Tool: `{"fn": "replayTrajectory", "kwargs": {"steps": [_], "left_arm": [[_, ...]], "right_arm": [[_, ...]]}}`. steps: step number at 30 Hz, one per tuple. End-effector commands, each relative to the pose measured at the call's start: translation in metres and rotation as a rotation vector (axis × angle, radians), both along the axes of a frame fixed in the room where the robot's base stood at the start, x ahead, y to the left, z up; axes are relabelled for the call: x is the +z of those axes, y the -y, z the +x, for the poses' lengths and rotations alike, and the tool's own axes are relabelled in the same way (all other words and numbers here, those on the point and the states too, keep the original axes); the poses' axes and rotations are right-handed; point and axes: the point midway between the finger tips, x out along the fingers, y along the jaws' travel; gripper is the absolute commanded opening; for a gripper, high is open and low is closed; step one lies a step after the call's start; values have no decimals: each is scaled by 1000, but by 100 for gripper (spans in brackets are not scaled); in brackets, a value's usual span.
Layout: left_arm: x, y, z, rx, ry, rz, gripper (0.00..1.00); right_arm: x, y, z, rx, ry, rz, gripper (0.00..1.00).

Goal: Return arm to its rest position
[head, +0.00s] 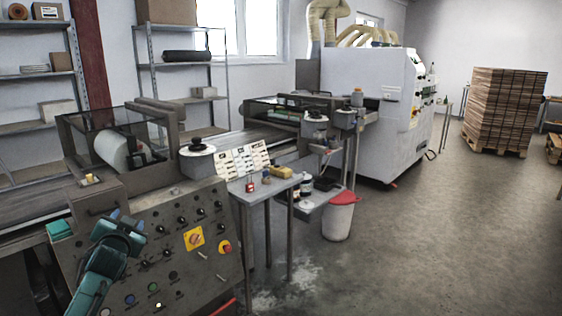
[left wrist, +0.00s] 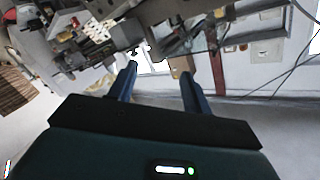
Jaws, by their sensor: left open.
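My left arm is teal and rises from the bottom left of the head view, in front of the control panel (head: 205,270). Its gripper (head: 127,217) has two bluish fingers pointing up and away, in front of the panel's upper left part. In the left wrist view the two fingers (left wrist: 157,82) stand well apart with nothing between them, so the gripper is open and empty. That view is tilted, with shelving and wall beyond the fingers. My right gripper is in neither view.
The panel carries knobs, coloured buttons and a red emergency stop (head: 225,247). A small grey table (head: 263,188) with small items stands right of it. A red-lidded bin (head: 339,217) stands beyond. A white machine (head: 390,120) and stacked boards (head: 503,108) are farther back. The right floor is clear.

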Motion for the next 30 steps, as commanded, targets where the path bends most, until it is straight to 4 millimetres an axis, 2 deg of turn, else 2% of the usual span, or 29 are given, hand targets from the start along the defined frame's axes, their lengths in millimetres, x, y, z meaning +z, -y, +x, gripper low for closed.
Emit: {"fn": "replayTrajectory", "kwargs": {"steps": [7,9,14,17,20,23,24,27,30], "left_arm": [[9,39,8,-182,116,-278,49],[-27,55,-8,-196,64,-275,49],[-84,87,-46,-237,-15,-297,49],[-124,112,-80,-266,-76,-321,49],[-166,139,-125,-297,-147,-357,49],[-204,170,-183,-327,-226,-408,49],[-217,182,-208,-337,-258,-432,49],[-240,208,-268,-353,-330,-492,49],[-250,228,-319,-359,-387,-549,49]], "right_arm": [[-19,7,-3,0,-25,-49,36],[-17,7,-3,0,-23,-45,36],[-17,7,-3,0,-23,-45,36],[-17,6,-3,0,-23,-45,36],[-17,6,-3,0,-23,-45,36],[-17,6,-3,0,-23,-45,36],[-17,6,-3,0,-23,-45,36],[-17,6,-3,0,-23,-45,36],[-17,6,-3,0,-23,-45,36]]}}
